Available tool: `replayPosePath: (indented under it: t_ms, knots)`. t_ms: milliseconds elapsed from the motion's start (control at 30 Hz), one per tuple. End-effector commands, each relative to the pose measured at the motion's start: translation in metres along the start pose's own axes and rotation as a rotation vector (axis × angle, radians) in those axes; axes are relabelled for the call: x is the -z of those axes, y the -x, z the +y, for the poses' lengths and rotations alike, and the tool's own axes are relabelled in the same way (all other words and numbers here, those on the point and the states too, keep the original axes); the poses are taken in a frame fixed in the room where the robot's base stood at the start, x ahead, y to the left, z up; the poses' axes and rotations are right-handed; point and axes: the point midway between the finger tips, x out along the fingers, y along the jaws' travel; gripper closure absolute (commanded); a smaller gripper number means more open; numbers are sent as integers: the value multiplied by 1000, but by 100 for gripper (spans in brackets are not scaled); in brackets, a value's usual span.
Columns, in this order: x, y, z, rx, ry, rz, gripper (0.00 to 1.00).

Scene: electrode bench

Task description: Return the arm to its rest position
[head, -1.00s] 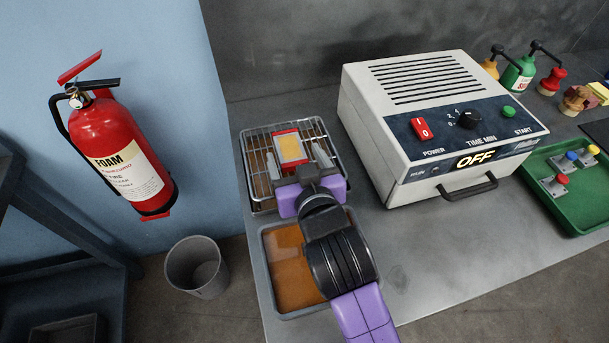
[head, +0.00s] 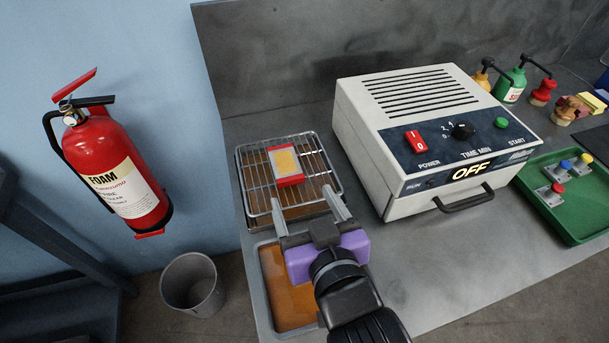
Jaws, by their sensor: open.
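My gripper (head: 309,207) is open and empty, its two grey fingers pointing toward the back over the front edge of the wire rack. My purple and black arm reaches in from the lower right of the head view. A red-framed block with a yellow-orange face (head: 286,165) lies on the wire rack (head: 253,191), apart from the fingers. A tray of orange-brown liquid (head: 283,295) lies under and beside my gripper, partly hidden by it.
A white oven-like box (head: 425,135) with an OFF display stands to the right. A green tray (head: 585,226) holds several small parts. Bottles and stamp-like tools stand at the back right. A fire extinguisher (head: 128,180) hangs left, above a grey bin (head: 192,284).

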Motion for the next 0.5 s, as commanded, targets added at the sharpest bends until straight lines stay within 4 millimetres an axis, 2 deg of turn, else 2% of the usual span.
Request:
replayPosePath:
  t_ms: [267,433,500]
  knots:
    - [5,0,-1,5,9,20,27]
    - [37,4,-11,46,23,151,27]
    - [42,12,-12,65,29,206,27]
